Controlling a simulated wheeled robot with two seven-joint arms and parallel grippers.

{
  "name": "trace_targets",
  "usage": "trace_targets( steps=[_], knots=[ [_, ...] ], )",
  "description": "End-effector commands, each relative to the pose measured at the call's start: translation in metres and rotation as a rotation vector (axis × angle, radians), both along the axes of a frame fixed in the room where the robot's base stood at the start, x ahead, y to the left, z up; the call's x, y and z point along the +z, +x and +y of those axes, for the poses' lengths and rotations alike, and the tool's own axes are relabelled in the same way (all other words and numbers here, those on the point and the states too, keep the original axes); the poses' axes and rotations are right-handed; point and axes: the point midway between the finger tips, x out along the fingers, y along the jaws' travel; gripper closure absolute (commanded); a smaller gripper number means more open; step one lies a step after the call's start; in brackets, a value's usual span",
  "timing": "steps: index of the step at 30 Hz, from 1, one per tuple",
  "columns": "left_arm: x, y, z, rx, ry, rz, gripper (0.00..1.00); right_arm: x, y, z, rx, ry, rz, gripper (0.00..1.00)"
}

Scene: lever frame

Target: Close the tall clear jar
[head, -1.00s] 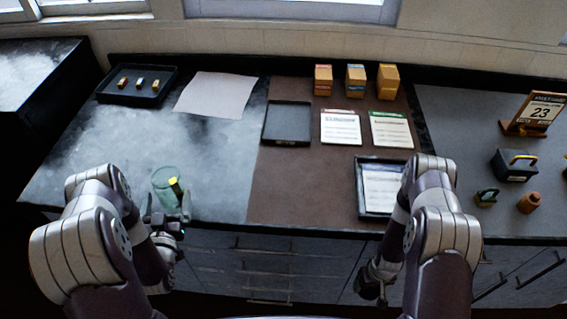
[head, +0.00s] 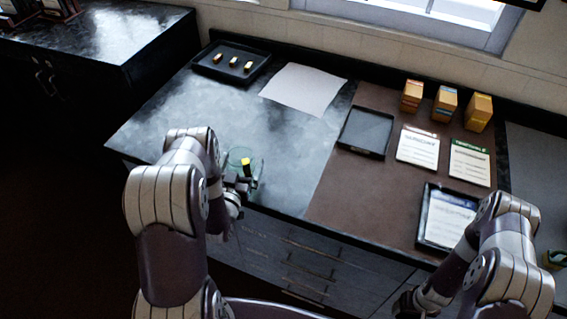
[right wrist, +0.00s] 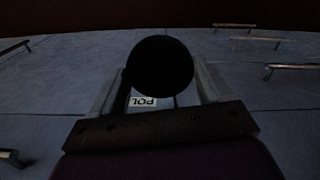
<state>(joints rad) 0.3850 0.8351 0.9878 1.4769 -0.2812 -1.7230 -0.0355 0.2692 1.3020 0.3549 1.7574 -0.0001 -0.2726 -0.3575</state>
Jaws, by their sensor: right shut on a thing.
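The clear jar (head: 233,156), greenish and open-topped, stands near the front edge of the left counter in the head view. A yellow-and-dark piece (head: 246,163) shows in it. My left gripper (head: 238,184) is at the jar's near side; the arm and the jar hide part of its fingers, and I cannot tell how firmly they close. My right gripper (head: 404,303) is low in front of the cabinets, partly hidden by its arm. In the right wrist view, its fingers are shut on a round black disc (right wrist: 160,64), which looks like a lid.
A black tray (head: 205,70) with three small pieces and a white sheet (head: 303,91) lie at the back. On the brown mat are an empty black tray (head: 345,140), cards (head: 417,147), boxes (head: 444,104) and a tray with a card (head: 424,225). The counter behind the jar is clear.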

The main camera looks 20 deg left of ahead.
Motion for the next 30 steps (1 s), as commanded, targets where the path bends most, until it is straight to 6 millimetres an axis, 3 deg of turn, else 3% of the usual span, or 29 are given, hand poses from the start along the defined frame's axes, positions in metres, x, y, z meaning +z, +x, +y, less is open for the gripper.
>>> trace_targets(
  steps=[1,4,5,16,27,30],
  knots=[
    [0.000,0.000,0.000,0.000,0.000,0.000,0.16,0.000,0.000,0.000,0.000,0.000,0.000,0.55],
    [0.000,0.000,0.000,0.000,0.000,0.000,0.49,0.000,0.000,0.000,0.000,0.000,0.000,0.55],
    [0.000,0.000,0.000,0.000,0.000,0.000,0.53,0.000,0.000,0.000,0.000,0.000,0.000,0.55],
    [0.006,0.000,0.000,0.000,0.000,-0.002,0.53,-0.001,0.000,0.000,0.000,0.000,0.000,0.55],
    [0.043,0.000,-0.001,-0.001,0.000,-0.003,0.53,-0.006,0.000,0.000,0.000,0.000,0.000,0.55],
    [0.048,0.002,-0.014,-0.004,0.000,-0.002,0.53,-0.008,0.000,0.000,0.000,0.000,0.000,0.55]
  ],
)
